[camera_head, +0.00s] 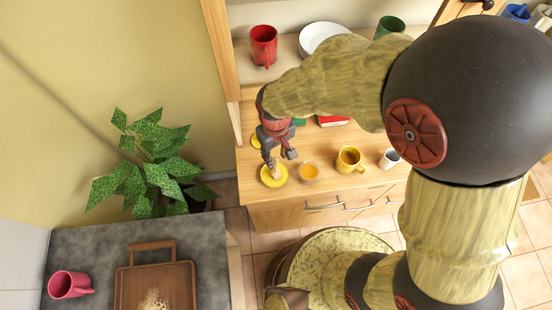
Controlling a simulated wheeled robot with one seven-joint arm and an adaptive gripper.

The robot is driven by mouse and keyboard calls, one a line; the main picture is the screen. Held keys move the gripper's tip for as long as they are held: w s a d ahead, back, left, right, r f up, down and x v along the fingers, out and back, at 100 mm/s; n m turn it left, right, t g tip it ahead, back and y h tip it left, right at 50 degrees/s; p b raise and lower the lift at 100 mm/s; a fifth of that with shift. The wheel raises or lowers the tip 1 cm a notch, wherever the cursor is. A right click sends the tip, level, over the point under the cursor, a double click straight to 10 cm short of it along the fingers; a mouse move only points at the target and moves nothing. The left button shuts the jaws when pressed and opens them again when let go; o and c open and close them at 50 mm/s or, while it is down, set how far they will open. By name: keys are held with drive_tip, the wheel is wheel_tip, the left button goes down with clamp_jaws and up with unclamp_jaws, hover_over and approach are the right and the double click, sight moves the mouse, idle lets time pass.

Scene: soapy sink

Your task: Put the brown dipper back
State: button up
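My gripper (279,157) points down over the left front of the wooden counter (256,206). A small tan-brown piece, which looks like the dipper (276,172), is just below the fingers, over a yellow saucer (266,182). Its upper part is hidden by the gripper. I cannot tell whether the fingers grip it, or whether it touches the saucer. A small bowl with orange-yellow content (309,171) stands just right of the saucer.
A yellow mug (349,159) and a white cup (389,159) stand further right. Another yellow piece (255,142) and a red item (333,121) lie behind. The shelf above holds a red mug (264,45), white plates (322,36) and a green mug (389,26).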

wheel_tip(320, 180, up, 8)
drive_tip(key=shift+r, duration=0.15)
drive_tip(key=d+r+m+t, duration=0.3)
drive_tip(key=d+r+m, duration=0.1)
drive_tip(key=d+r, duration=0.85)
drive_tip(key=s+d+r+m+t, duration=0.2)
drive_tip(key=s+d+r, duration=0.4)
drive_tip(key=d, duration=0.4)
drive_tip(key=shift+s+m+t, duration=0.3)
drive_tip(key=shift+s+m, duration=0.3)
drive_tip(key=shift+s, duration=0.2)
drive_tip(key=shift+d, duration=0.1)
